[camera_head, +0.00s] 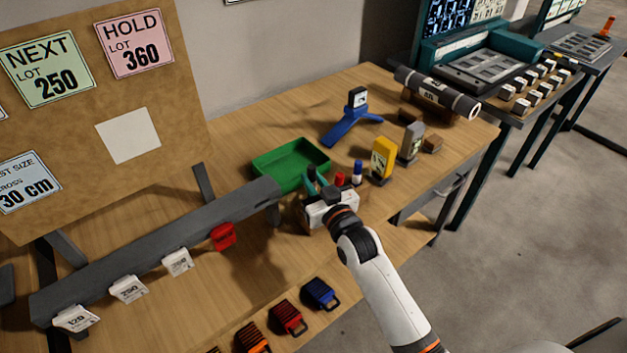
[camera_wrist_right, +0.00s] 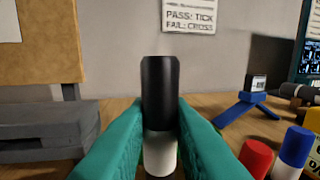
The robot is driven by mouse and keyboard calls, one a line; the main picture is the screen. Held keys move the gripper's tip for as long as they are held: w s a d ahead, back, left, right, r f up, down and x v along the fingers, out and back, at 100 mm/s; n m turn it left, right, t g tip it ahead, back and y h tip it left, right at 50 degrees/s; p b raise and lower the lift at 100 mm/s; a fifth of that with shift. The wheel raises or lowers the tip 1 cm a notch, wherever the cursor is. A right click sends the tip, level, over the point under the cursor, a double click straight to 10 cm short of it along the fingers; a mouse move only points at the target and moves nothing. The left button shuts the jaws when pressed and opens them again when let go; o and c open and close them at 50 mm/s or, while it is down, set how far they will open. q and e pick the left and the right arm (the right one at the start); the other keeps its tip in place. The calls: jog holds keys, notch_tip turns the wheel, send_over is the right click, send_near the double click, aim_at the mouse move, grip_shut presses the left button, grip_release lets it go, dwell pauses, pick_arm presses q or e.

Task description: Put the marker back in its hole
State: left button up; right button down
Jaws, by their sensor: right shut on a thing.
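The marker (camera_wrist_right: 160,95) has a black upper end and a white lower part. It stands upright between the teal fingers of my right gripper (camera_head: 319,184), which is shut on it. The marker cannot be made out in the head view. A red-topped marker (camera_head: 340,179) and a blue-topped marker (camera_head: 357,171) stand upright just right of the gripper. They also show at the lower right in the right wrist view, the red one (camera_wrist_right: 256,157) nearer the fingers. The hole is not visible; my gripper covers the space beside the red marker. My left gripper is out of view.
A green tray (camera_head: 262,171) lies just behind the gripper. A yellow device (camera_head: 383,158) and a grey one (camera_head: 411,142) stand to the right. A blue stand (camera_head: 345,127) is farther back. A long grey rail (camera_head: 150,246) with hanging tags runs on the left.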

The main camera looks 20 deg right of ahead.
jog(key=shift+f+b, duration=1.9)
jog(key=shift+f, duration=1.4)
jog(key=c, duration=1.2)
grip_release()
jog(key=shift+c, duration=0.2)
jog(key=s+d+b, duration=0.1)
jog(key=s, duration=1.1)
jog(key=shift+d, duration=0.4)
